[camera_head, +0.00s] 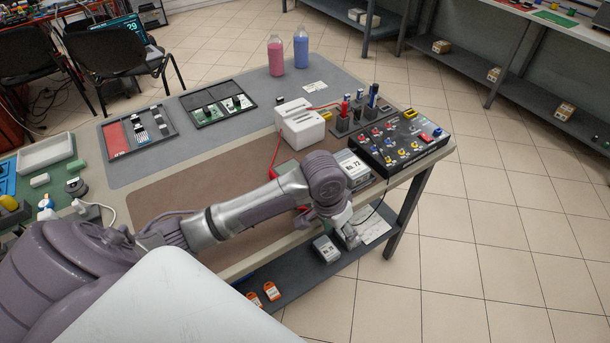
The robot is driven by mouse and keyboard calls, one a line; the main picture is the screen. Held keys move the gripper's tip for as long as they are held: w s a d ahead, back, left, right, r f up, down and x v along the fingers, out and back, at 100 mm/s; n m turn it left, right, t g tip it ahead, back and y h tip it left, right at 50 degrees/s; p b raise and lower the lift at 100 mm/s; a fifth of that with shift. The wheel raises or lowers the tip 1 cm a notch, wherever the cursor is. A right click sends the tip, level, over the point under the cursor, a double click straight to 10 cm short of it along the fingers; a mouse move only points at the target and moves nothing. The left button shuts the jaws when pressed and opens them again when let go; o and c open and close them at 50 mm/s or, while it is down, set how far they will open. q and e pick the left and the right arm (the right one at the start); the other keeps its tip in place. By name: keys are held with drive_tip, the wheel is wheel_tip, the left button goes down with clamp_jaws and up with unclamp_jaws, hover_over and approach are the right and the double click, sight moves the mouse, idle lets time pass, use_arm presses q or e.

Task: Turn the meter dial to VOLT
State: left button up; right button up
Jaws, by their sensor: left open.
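My left arm reaches in from the left across the brown mat (165,195). My left gripper (349,236) points down at the table's front edge, and its fingers look open and empty. Another small red part shows beside my wrist, mostly covered. My right gripper is not in view.
A white unit (302,126) stands behind my arm. Trays (137,153) and pink (275,57) and blue bottles (301,49) are farther back.

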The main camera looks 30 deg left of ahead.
use_arm(q)
drive_tip(key=w+a+r, duration=0.1)
drive_tip(key=a+r, duration=0.2)
drive_tip(key=w+a+r+n+y, duration=0.1)
drive_tip(key=w+a+r, duration=0.1)
drive_tip(key=r, duration=0.2)
drive_tip(key=w+a+r+n+g, duration=0.1)
drive_tip(key=w+a+r, duration=0.1)
drive_tip(key=a+r, duration=0.1)
drive_tip(key=shift+a+r+y, duration=0.3)
drive_tip(key=shift+a+r, duration=0.05)
drive_tip(key=shift+r, duration=0.05)
drive_tip(key=w+a+r+n, duration=0.1)
drive_tip(key=a+r+n, duration=0.2)
drive_tip(key=a+r, duration=0.35)
drive_tip(key=shift+g, duration=0.3)
drive_tip(key=f, duration=0.4)
drive_tip(key=d+f, duration=0.1)
drive_tip(key=f, duration=0.8)
drive_tip(key=shift+w+d+p, duration=0.1)
drive_tip(key=shift+d+p, duration=0.1)
drive_tip(key=shift+p, duration=0.2)
